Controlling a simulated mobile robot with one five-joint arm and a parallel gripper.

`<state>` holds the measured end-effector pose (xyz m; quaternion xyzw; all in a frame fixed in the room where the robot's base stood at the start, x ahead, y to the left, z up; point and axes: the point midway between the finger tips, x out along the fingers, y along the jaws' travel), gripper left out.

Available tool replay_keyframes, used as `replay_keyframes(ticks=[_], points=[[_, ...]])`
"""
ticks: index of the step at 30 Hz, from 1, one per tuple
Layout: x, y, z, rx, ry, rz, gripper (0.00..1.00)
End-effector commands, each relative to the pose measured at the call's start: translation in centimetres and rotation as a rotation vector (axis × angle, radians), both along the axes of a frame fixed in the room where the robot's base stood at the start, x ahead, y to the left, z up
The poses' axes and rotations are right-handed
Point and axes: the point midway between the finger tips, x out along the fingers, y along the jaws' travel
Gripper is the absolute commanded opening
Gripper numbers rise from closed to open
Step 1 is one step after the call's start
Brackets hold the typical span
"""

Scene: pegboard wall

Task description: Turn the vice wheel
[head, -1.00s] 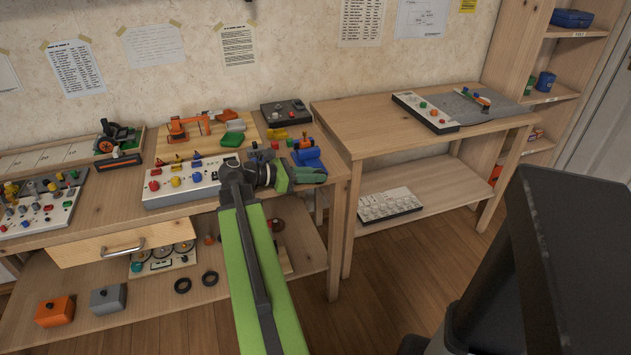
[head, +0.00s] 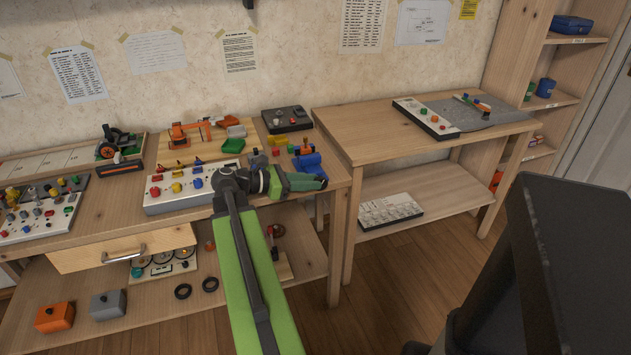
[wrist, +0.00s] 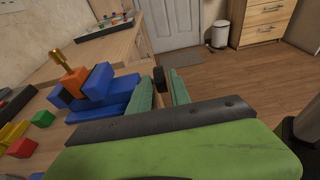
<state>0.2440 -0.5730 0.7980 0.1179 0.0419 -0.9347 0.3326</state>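The blue vice (head: 309,163) stands near the right end of the left bench with an orange block in its jaws. It shows in the wrist view (wrist: 103,108), left of my fingers. A small black part (wrist: 159,78), which looks like the vice wheel, sits between my fingertips at the vice's right end. My gripper (head: 322,183) is just in front of the vice and points right. In the wrist view its two green fingers (wrist: 160,84) stand apart on either side of the black part. Firm contact is not clear. The wheel is not distinguishable in the head view.
A white control panel (head: 185,186) and coloured blocks lie left of my gripper. A black box (head: 287,119) sits behind. A second table (head: 365,137) stands to the right, across a narrow gap. Wooden floor (wrist: 235,85) lies beyond the bench edge.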

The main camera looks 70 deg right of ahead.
Motion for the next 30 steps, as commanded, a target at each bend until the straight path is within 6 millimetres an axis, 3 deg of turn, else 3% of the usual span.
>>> replay_keyframes(ticks=[9,15,20,28,30], points=[[6.9,5.4,2.6,0.001,0.000,0.004,0.24],[10.2,8.2,3.6,0.001,0.000,0.002,0.24],[11.4,9.2,3.9,0.001,-0.001,0.000,0.24],[11.5,9.5,3.8,0.001,-0.001,-0.001,0.24],[11.6,9.5,3.8,0.001,-0.001,0.000,0.30]])
